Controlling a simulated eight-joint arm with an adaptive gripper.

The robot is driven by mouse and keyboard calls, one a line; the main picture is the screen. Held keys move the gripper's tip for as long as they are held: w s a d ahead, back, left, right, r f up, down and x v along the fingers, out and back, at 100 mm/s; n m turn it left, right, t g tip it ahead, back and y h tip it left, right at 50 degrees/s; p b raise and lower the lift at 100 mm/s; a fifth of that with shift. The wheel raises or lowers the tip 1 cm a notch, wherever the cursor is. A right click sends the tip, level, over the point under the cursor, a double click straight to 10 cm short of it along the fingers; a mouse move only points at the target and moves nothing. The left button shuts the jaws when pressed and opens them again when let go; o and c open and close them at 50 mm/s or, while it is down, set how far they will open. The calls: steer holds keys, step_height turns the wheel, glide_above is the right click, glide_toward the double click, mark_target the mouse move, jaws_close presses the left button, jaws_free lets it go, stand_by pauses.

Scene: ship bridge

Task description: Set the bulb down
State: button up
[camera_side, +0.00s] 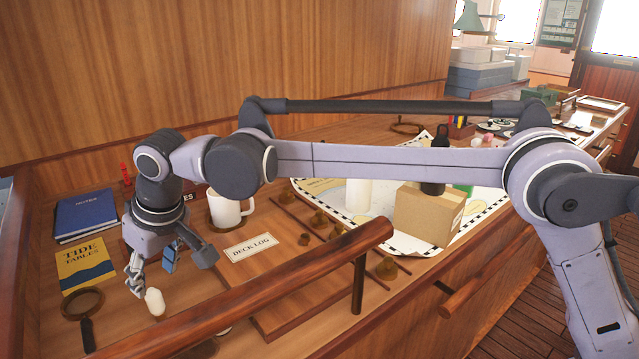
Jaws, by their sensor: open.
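A small white bulb (154,302) lies on the wooden desk at the lower left, just below the fingertips of my gripper. My gripper (156,274) points down with its fingers spread open. The bulb is close to the left fingertip in the picture; I cannot tell whether they touch. No finger covers the bulb.
A wooden rail (250,288) runs along the desk's front, close to the bulb. Around my gripper are a magnifying glass (87,340), a yellow tide tables book (85,265), a blue book (86,216), a white mug (226,208) and the deck log (290,262). A cardboard box (425,215) stands right.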

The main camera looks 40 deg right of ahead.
steer(key=shift+v, duration=2)
